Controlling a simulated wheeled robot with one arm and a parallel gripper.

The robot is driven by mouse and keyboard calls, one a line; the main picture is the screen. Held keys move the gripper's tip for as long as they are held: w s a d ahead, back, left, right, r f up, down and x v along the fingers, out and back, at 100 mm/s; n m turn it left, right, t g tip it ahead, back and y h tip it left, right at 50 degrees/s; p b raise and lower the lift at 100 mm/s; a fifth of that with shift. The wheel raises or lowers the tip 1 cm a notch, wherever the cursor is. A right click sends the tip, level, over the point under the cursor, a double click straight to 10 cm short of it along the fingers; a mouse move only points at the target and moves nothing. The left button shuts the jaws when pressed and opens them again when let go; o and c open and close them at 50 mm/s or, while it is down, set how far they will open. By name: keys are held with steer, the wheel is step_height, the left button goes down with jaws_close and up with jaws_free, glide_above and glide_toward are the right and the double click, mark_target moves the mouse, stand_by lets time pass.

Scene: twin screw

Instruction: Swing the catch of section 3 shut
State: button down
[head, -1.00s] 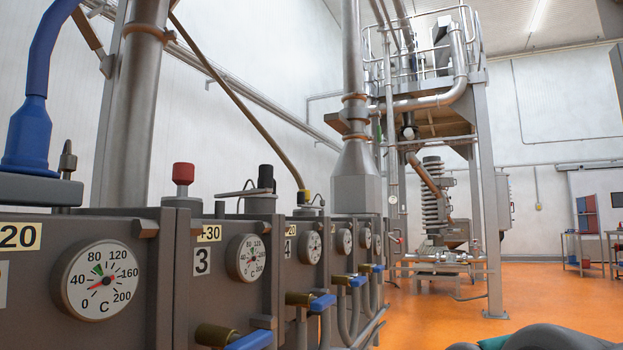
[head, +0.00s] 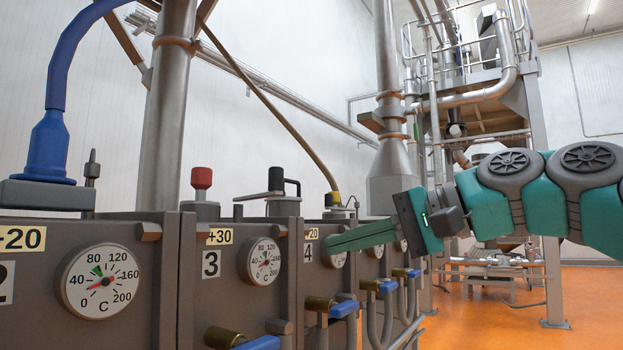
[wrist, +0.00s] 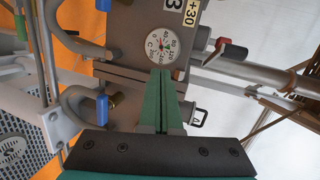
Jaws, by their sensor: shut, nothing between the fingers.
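Section 3 is a grey-brown barrel housing whose "3" plate (head: 211,264), yellow +30 tag and round dial (head: 263,261) face me in the head view. Its dial (wrist: 163,43) is also in the wrist view, just beyond my fingertips. I cannot tell for sure which part is its catch. A black-handled fitting (head: 291,186) stands on top nearby; a red and black lever (wrist: 230,50) shows in the wrist view. My gripper (head: 328,244) is shut and empty, its green fingers pointing left in front of section 4, right of the section 3 dial. The fingertips (wrist: 162,72) look apart from the lever.
Blue-handled valves (head: 345,309) and curved grey pipes stick out below the housings. A red-capped fitting (head: 202,179) stands on top, left of the black handle. A blue cable plug (head: 51,150) rises at the left. Orange floor (head: 585,300) lies open at the right.

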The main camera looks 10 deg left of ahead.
steer(key=w+d+r+y, duration=0.1)
steer(key=d+r+y, duration=0.1)
steer(key=d+r, duration=0.3)
step_height(320, 180, up, 4)
steer(key=shift+w+d+r+m+t+y, duration=0.15)
steer(key=shift+w+d+m+t+y, duration=0.15)
steer(key=shift+t+y, duration=0.1)
steer(key=shift+a, duration=0.2)
steer(key=s+a+b, duration=0.1)
steer(key=a+b, duration=0.1)
steer(key=a, duration=0.9)
steer(key=shift+a, duration=0.2)
steer(key=shift+s, duration=0.3)
steer(key=shift+s+a+t, duration=0.1)
steer(key=shift+a+t, duration=0.05)
steer(key=shift+t, duration=0.15)
